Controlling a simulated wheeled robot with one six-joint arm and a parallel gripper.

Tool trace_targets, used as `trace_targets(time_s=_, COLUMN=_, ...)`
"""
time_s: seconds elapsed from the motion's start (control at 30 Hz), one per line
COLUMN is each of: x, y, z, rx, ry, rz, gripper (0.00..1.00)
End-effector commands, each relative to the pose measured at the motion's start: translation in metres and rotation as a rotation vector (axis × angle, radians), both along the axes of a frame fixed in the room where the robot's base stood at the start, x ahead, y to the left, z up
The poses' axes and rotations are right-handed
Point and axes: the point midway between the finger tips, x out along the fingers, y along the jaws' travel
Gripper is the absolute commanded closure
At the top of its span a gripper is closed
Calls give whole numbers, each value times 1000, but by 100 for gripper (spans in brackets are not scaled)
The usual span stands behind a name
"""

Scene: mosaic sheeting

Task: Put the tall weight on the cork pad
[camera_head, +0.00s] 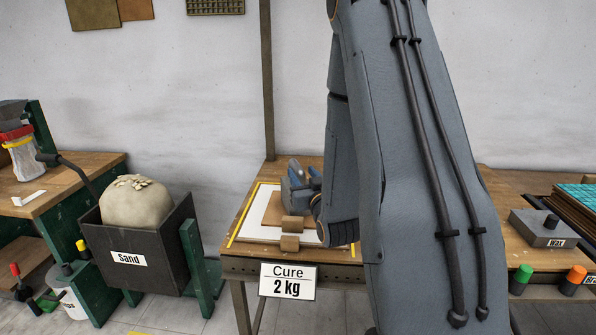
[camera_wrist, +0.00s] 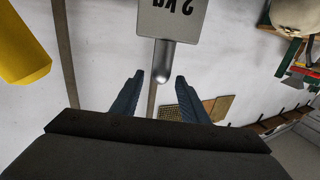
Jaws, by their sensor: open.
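My gripper (camera_wrist: 159,77) is open, and the knob appears just beyond the gap between the fingertips, not held. In the head view my gripper (camera_head: 303,172) is above the wooden bench, largely covered by my arm. A brown pad, apparently the cork pad (camera_head: 273,212), lies on a white sheet (camera_head: 255,212) on the bench, partly hidden by my gripper and wooden pieces.
Two small wooden pieces (camera_head: 290,243) sit at the sheet's front. A sign "Cure 2 kg" (camera_head: 288,281) hangs on the bench front. A bin marked "Sand" (camera_head: 133,262) stands left. A grey block marked "Wax" (camera_head: 543,232) is right. A yellow part (camera_wrist: 22,50) is close in the wrist view.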

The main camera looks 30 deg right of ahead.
Motion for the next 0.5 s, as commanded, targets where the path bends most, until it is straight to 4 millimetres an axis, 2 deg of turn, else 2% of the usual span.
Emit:
trace_targets(time_s=0.03, x=-11, y=2, z=-2, rx=0, ry=2, rz=-2, gripper=59)
trace_targets(time_s=0.2, x=-39, y=7, z=0, rx=1, ry=2, rz=-1, gripper=59)
trace_targets(time_s=0.33, x=-51, y=10, z=0, rx=0, ry=0, rz=0, gripper=59)
trace_targets(time_s=0.5, x=-56, y=12, z=0, rx=0, ry=2, rz=0, gripper=59)
